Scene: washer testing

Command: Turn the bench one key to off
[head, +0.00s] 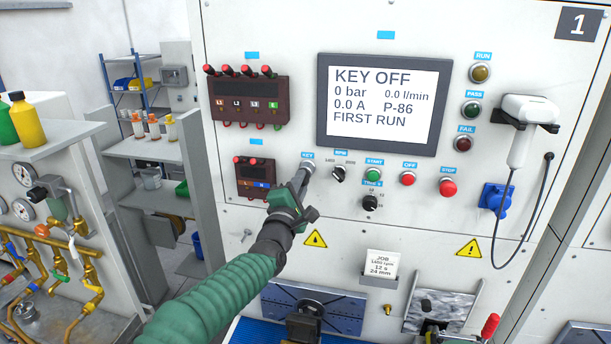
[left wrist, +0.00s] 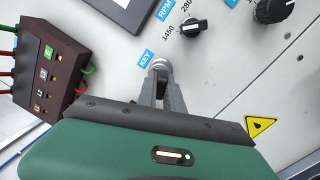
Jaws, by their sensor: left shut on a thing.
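The bench one key switch (head: 308,158) sits under the blue KEY label on the white panel, and it also shows in the left wrist view (left wrist: 160,65). My left gripper (head: 303,175) is shut on the key, its grey fingers against the switch. The fingers hide most of the key, so its angle cannot be seen. The display (head: 382,105) above reads KEY OFF, 0 bar, 0.0 l/min, 0.0 A, P-86, FIRST RUN. The panel carries the number 1 (head: 578,23). My right gripper is not in view.
Right of the key are the black RPM knob (head: 339,174), the green START button (head: 373,174), a red OFF button (head: 407,179) and the red STOP button (head: 447,187). A dark terminal block (head: 257,178) is close on the left. A white handset (head: 525,120) hangs at right.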

